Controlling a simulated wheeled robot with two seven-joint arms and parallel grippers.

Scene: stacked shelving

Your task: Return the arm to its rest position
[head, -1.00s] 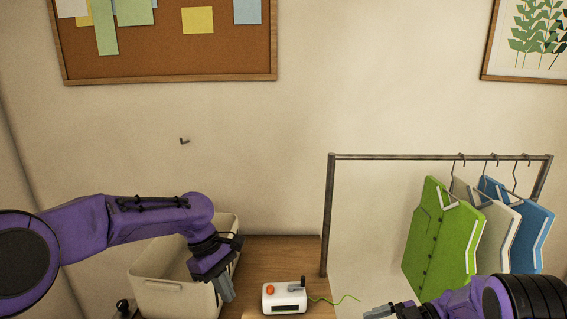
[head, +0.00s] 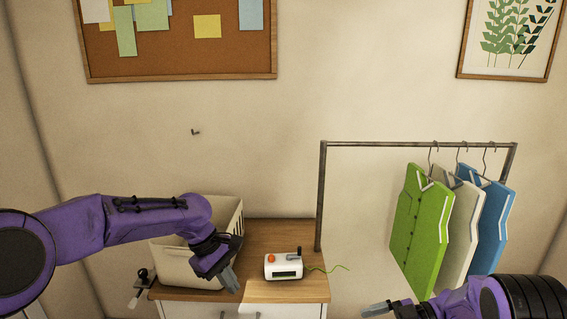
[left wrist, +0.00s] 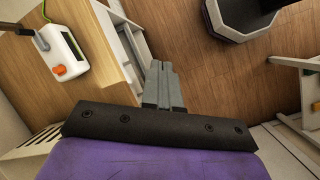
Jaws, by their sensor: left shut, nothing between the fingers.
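My left arm comes in from the left in the head view. Its left gripper (head: 230,281) is shut and empty, in front of the cream basket (head: 185,272) and left of the white device. In the left wrist view the left gripper's fingers (left wrist: 163,85) are together, pointing past the cabinet edge towards the floor. My right gripper (head: 385,308) is at the bottom right of the head view, partly cut off by the frame; its jaws do not show clearly.
A white device (head: 283,266) with an orange button stands on the wooden cabinet top (head: 262,236). A clothes rail (head: 420,144) at right holds a green shirt (head: 419,228) and two others. In the left wrist view, a dark-topped object (left wrist: 245,15) stands on open floor (left wrist: 222,70).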

